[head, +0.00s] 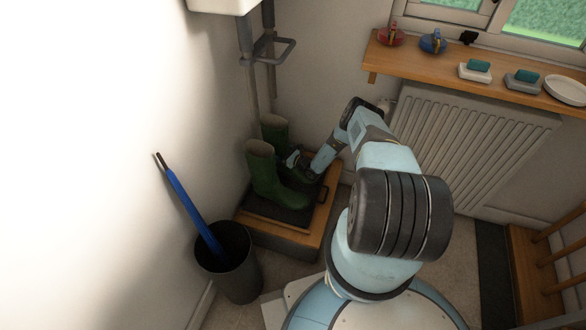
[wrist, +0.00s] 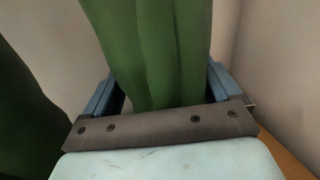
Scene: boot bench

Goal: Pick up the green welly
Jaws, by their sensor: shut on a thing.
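Two green wellies stand upright side by side on a dark mat on the wooden boot bench (head: 326,215). The front green welly (head: 264,175) is nearer me and the back green welly (head: 275,132) stands behind it, partly hidden. My gripper (head: 293,160) reaches in from the right at the back welly. In the wrist view my gripper (wrist: 158,88) has a finger on each side of a green welly (wrist: 150,45) and is shut on it. The other welly (wrist: 28,110) is at the left there, outside the fingers. The fingertips are partly hidden.
A dark bin (head: 230,268) with a blue umbrella (head: 190,205) stands left of the bench. Walls close in behind and at the left. A metal pipe frame (head: 268,52) hangs above the wellies. A radiator (head: 470,140) and a wooden shelf (head: 430,66) are at the right.

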